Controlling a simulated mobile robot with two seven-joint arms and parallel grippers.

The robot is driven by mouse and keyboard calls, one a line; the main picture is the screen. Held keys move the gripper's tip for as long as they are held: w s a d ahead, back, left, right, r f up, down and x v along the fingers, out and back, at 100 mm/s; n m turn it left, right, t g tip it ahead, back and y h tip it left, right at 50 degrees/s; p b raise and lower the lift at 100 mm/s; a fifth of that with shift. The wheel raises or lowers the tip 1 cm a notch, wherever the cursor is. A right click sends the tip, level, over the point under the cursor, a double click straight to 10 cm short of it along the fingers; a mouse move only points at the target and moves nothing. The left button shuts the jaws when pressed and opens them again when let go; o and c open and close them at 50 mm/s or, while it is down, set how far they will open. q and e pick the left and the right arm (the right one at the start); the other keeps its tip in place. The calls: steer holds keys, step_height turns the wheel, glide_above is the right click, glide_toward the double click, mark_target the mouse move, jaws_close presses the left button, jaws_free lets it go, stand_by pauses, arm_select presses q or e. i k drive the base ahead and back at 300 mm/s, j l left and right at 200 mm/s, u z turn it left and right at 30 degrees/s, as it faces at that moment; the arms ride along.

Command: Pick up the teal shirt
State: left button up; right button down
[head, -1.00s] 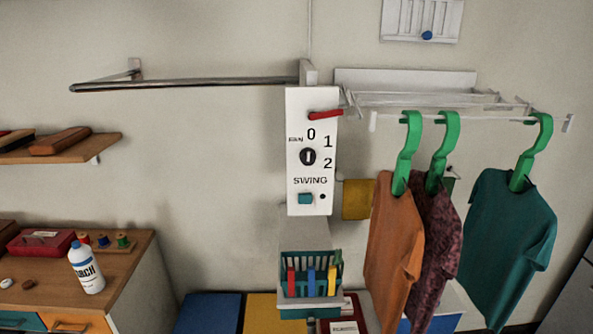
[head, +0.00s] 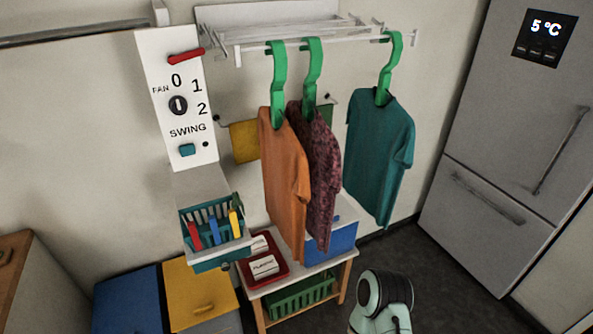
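The teal shirt (head: 379,155) hangs on a green hanger (head: 390,68) from the white wall rack (head: 290,36), at the right end of the row. It hangs upright and apart from the other two shirts. An orange shirt (head: 285,180) and a dark red patterned shirt (head: 321,175) hang close together to its left. Part of my own arm shows at the bottom, below the teal shirt. Its gripper is not visible, and my other gripper is out of view too.
A grey fridge (head: 500,120) stands right of the teal shirt. A small wooden table holds a red tray (head: 258,285) and a blue box (head: 333,243), with a green basket (head: 300,297) beneath. A control panel (head: 177,95) and peg basket (head: 213,228) are at left. Dark floor is clear before the fridge.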

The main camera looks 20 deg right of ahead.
mark_target(381, 135)
steer(key=z, duration=1.4)
